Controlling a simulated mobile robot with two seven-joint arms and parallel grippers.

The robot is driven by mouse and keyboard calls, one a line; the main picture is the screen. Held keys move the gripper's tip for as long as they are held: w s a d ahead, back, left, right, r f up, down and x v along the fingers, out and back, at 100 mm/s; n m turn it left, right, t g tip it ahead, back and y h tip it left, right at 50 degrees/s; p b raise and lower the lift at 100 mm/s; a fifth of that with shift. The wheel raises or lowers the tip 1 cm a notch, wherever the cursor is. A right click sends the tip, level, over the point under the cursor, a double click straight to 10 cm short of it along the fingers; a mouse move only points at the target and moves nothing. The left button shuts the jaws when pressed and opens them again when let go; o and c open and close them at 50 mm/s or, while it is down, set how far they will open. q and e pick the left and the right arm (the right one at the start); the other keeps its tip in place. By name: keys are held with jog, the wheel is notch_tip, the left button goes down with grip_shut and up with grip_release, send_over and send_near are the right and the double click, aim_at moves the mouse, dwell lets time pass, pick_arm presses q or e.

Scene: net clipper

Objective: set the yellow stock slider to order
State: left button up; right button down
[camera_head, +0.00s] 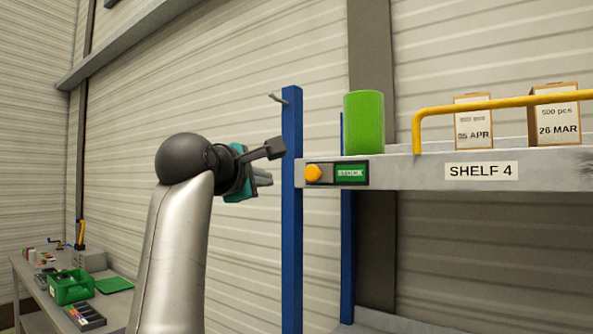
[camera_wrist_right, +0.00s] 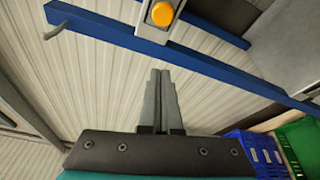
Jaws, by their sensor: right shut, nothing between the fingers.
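The yellow stock slider (camera_head: 313,173) is a round yellow-orange knob at the left end of a dark plate on the shelf's front edge. The green window (camera_head: 351,172) to its right reads STOCK. In the right wrist view the knob (camera_wrist_right: 163,13) shows at the top, beyond the fingertips and apart from them. My right gripper (camera_head: 268,180) is left of the blue post and the knob, touching neither as far as I can tell. Its fingers (camera_wrist_right: 160,75) are shut together and empty. My left gripper is in neither view.
A blue upright post (camera_head: 292,220) with a hook stands between my right gripper and the knob. Above are a green cylinder (camera_head: 364,123), a yellow rail (camera_head: 500,101) and boxes (camera_head: 473,122) on the shelf (camera_head: 430,172). A workbench (camera_head: 119,302) with bins is at lower left.

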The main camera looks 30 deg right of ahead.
aim_at(315, 173)
jog(key=shift+r, duration=0.15)
jog(key=shift+w+d+r+p, duration=0.1)
jog(key=shift+w+d+p, duration=0.5)
jog(key=shift+d, duration=0.9)
jog(key=shift+w+d+f+p, duration=0.1)
jog(key=shift+w+d+p, duration=0.4)
jog(key=shift+d, duration=0.95)
jog(key=shift+w+d+r+p, duration=0.1)
jog(key=shift+w+d+p, duration=0.25)
jog(key=shift+d+p, duration=0.8)
jog(key=shift+d+b, duration=0.3)
jog(key=shift+b, duration=0.05)
jog(key=shift+d, duration=0.1)
